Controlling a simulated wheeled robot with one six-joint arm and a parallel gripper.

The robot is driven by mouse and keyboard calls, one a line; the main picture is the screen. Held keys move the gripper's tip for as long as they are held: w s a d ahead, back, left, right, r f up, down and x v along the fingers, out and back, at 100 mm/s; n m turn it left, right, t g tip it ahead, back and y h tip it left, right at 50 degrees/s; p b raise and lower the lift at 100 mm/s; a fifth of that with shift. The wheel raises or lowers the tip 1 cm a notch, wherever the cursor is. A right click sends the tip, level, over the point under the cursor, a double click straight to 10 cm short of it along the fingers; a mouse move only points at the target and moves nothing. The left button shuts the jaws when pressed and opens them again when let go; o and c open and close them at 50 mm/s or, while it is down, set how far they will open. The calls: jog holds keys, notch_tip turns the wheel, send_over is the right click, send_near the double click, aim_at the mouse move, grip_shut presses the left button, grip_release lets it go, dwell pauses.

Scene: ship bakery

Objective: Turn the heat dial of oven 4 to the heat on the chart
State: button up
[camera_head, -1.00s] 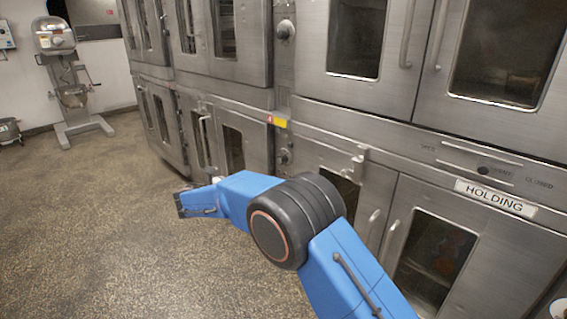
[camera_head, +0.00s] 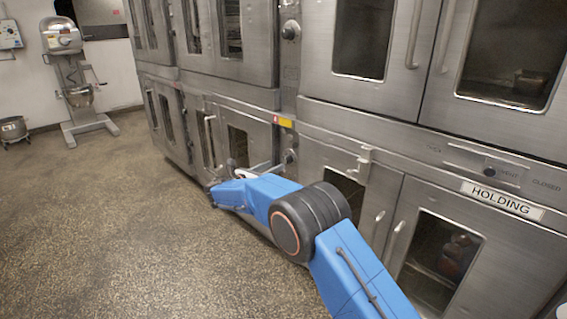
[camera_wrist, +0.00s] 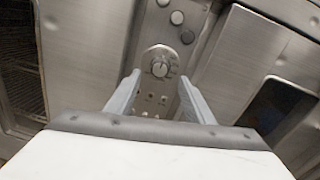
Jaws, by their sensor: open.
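In the wrist view a round heat dial (camera_wrist: 160,68) with a pale pointer sits on a metal control panel. My gripper (camera_wrist: 159,78) is open, its two grey fingers apart on either side of the dial in the picture, with nothing between them. I cannot tell how far the tips are from the dial. In the head view the lower dial (camera_head: 290,157) shows on the narrow panel between oven doors, near the end of my blue arm. No oven number or heat chart can be read.
Another dial (camera_head: 291,30) is on the panel above. A door with a HOLDING sign (camera_head: 502,199) stands at the right. Small buttons (camera_wrist: 176,17) lie beyond the dial. A mixer (camera_head: 78,85) stands far left. The floor (camera_head: 100,220) at left is clear.

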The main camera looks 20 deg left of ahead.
aim_at(285, 161)
jog(key=shift+x, duration=3.55)
jog(key=c, duration=0.9)
